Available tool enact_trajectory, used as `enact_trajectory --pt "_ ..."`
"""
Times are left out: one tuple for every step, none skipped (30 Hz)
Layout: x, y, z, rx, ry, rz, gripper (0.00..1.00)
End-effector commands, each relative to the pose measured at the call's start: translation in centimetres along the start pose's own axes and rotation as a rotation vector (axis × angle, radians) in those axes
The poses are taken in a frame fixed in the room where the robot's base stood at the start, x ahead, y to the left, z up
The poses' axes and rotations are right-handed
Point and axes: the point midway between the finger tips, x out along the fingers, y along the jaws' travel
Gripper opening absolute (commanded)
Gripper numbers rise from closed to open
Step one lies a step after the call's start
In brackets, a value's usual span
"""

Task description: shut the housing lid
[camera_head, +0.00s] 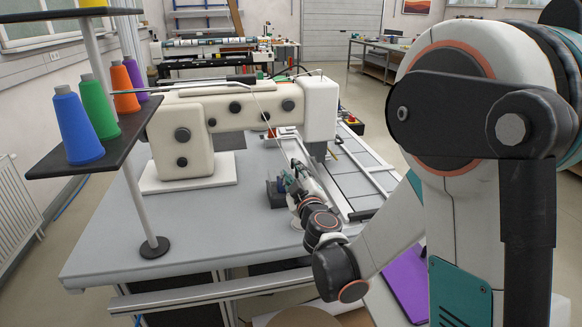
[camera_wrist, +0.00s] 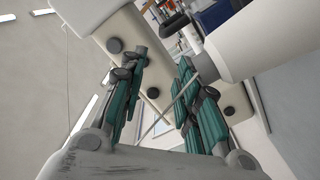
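The cream sewing machine housing (camera_head: 240,106) stands on the grey table (camera_head: 105,240), with its head (camera_head: 319,108) at the right end. I cannot make out which part is the lid or how far open it is. My gripper (camera_head: 287,180) is low in front of the machine's head, beside a small dark block (camera_head: 276,196) on the table. In the wrist view my gripper (camera_wrist: 162,62) has its two teal fingers spread apart with no object held. The cream housing (camera_wrist: 150,72) lies beyond the fingers, and a thin rod crosses behind them. Contact cannot be told.
A thread stand with a black shelf (camera_head: 62,160) holds several coloured cones at the left. Metal rails (camera_head: 365,165) lie on the table's right side. A purple panel (camera_head: 408,282) is near the front right.

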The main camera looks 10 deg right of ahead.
Motion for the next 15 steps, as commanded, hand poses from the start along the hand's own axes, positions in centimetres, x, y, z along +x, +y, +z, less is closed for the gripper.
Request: enact_trajectory --pt "-0.8 0.0 0.0 0.0 0.0 0.0 0.3" --pt "-1.1 0.0 0.0 0.0 0.0 0.0 0.3" --pt "-1.4 0.0 0.0 0.0 0.0 0.0 0.3" --pt "-1.7 0.0 0.0 0.0 0.0 0.0 0.3" --pt "-1.9 0.0 0.0 0.0 -0.001 0.0 0.3" --pt "-2.0 0.0 0.0 0.0 -0.001 0.001 0.3" --pt "-2.2 0.0 0.0 0.0 -0.001 0.001 0.3" --pt "-2.2 0.0 0.1 0.0 -0.001 0.001 0.3" --pt "-2.3 0.0 0.1 0.0 -0.001 0.001 0.3" --pt "-2.3 0.0 0.1 0.0 -0.001 0.001 0.3" --pt "-2.3 0.0 0.1 0.0 -0.001 0.001 0.3" --pt "-2.3 0.0 0.1 0.0 -0.001 0.001 0.3" --pt "-2.3 0.0 0.1 0.0 -0.001 0.001 0.3" --pt "-2.3 0.0 0.1 0.0 -0.001 0.001 0.3" --pt "-2.3 0.0 0.1 0.0 -0.001 0.0 0.3"
